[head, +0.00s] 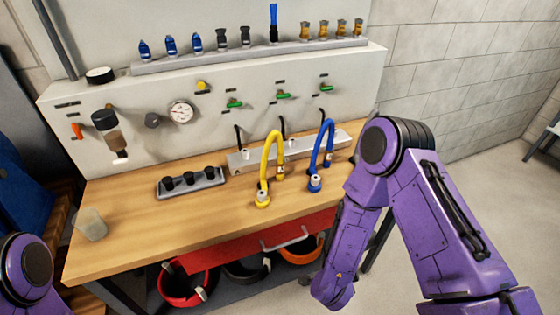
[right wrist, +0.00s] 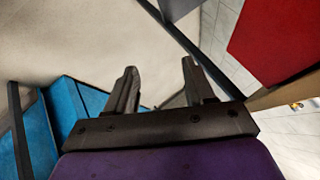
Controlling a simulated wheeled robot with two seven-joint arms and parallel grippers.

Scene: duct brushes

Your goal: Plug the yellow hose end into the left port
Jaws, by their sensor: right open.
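The yellow hose (head: 267,150) arches up above the wooden bench in the head view. Its yellow end with a pale tip (head: 262,198) is low on the bench in front of the grey port bar (head: 237,161). A small pale fitting at the left of the bar, apparently the left port (head: 244,155), has no yellow hose on it. The blue hose (head: 328,140) arches to the right, its end (head: 315,183) on the bench. My right gripper (right wrist: 159,70) is open and empty in the right wrist view, below bench height and away from the hoses. My left gripper is out of view.
A black-knobbed rack (head: 191,182) and a clear cup (head: 90,224) stand on the bench's left. A panel with a gauge (head: 181,112) and green valves rises behind. Red, black and orange buckets sit below. A red panel (right wrist: 277,40) shows at the wrist view's upper right.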

